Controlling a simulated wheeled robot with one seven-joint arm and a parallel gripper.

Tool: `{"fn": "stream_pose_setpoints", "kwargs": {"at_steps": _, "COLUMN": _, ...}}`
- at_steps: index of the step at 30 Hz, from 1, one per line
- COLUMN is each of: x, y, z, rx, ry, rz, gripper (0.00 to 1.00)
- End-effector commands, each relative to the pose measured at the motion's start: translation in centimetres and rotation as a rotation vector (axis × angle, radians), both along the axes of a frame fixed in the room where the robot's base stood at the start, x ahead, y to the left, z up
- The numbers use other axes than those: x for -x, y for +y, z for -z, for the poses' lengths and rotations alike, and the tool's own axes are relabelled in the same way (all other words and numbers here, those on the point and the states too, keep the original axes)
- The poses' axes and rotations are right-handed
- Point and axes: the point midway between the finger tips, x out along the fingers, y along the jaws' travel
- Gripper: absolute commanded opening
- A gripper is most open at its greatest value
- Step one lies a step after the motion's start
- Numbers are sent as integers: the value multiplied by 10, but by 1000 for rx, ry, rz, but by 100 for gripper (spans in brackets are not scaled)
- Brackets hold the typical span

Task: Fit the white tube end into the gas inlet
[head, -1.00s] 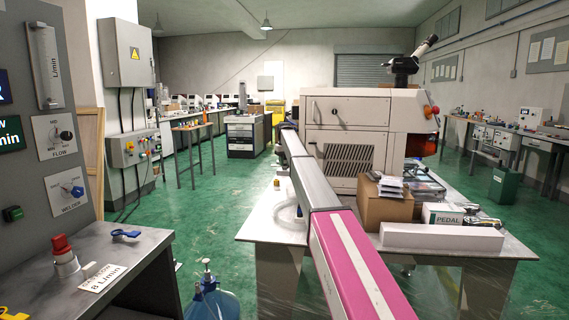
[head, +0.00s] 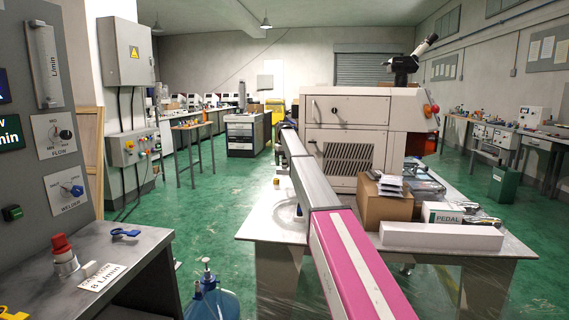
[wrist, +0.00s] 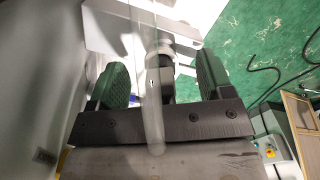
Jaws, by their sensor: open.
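My gripper (wrist: 163,62) is open in the wrist view, with its two dark green fingers spread apart. A translucent whitish tube (wrist: 152,125) runs lengthwise through the gap and ends near the gripper's base. Behind it, between the fingers, is a grey and black round fitting (wrist: 159,76). I cannot tell whether this is the gas inlet, or whether the tube is joined to it. Neither finger visibly touches the tube. In the head view my arm hides the gripper and that side of the white machine (head: 345,135).
The machine stands on a white table (head: 268,230) with a cardboard box (head: 385,207), a long white box (head: 440,237) and a PEDAL box (head: 441,212). A grey bench (head: 130,257) with a red knob (head: 61,246) is at left. Green floor lies between them.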

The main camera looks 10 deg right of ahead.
Motion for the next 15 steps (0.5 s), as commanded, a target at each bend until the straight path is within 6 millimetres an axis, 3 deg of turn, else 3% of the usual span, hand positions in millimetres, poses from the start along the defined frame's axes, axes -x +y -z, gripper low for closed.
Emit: {"fn": "stream_pose_setpoints", "kwargs": {"at_steps": 15, "x": -1, "y": 3, "z": -8, "rx": -5, "ry": -3, "rz": -2, "gripper": 76}}
